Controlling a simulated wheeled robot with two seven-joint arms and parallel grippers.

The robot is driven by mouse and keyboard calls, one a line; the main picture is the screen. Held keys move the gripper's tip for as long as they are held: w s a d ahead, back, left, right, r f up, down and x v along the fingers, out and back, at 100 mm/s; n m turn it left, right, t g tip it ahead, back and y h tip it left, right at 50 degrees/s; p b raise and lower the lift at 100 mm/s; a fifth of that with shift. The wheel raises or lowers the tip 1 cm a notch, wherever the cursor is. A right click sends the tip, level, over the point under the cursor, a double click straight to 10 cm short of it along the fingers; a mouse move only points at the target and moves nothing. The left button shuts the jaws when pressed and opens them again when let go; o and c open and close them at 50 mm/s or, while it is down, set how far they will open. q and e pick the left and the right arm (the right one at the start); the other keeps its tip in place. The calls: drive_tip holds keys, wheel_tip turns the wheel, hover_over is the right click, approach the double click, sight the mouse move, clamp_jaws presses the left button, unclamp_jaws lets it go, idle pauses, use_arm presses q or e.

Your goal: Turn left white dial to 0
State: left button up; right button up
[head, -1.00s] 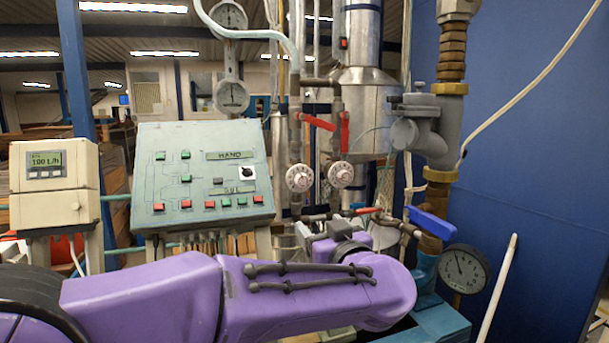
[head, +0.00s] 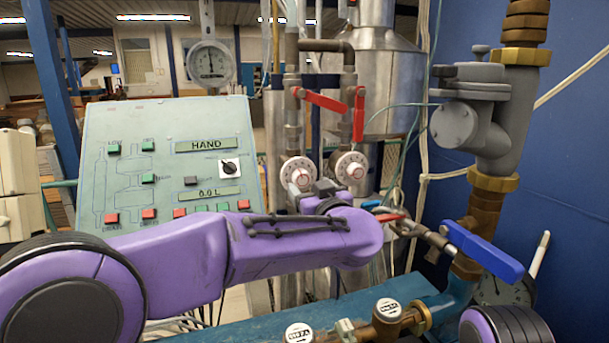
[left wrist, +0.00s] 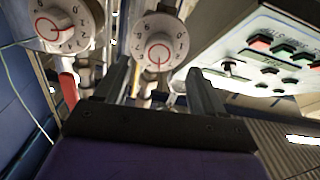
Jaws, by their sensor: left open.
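The left white dial (head: 298,174) is round with a red ring at its centre and stands on a vertical pipe. In the left wrist view, which is upside down, this dial (left wrist: 160,45) sits just beyond and between my fingertips, with clear space around it. The right white dial (head: 351,169) is beside it and shows at the upper left of the left wrist view (left wrist: 66,22). My left gripper (left wrist: 160,75) is open and empty, its fingers apart. In the head view my purple left arm hides most of it, just below the dials. My right gripper is out of view.
A green control panel (head: 165,160) stands left of the dials. Red valve levers (head: 325,101) hang above them. A blue valve handle (head: 483,248) and a grey valve body (head: 470,120) are at the right. Blue pipework (head: 260,333) runs below my arm.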

sight(303, 181)
use_arm(q)
drive_tip(key=p+x, duration=0.1)
drive_tip(key=x, duration=0.4)
drive_tip(key=shift+f, duration=0.15)
drive_tip(key=shift+s, duration=0.15)
drive_tip(key=c, duration=1.1)
drive_tip(key=shift+o, duration=0.2)
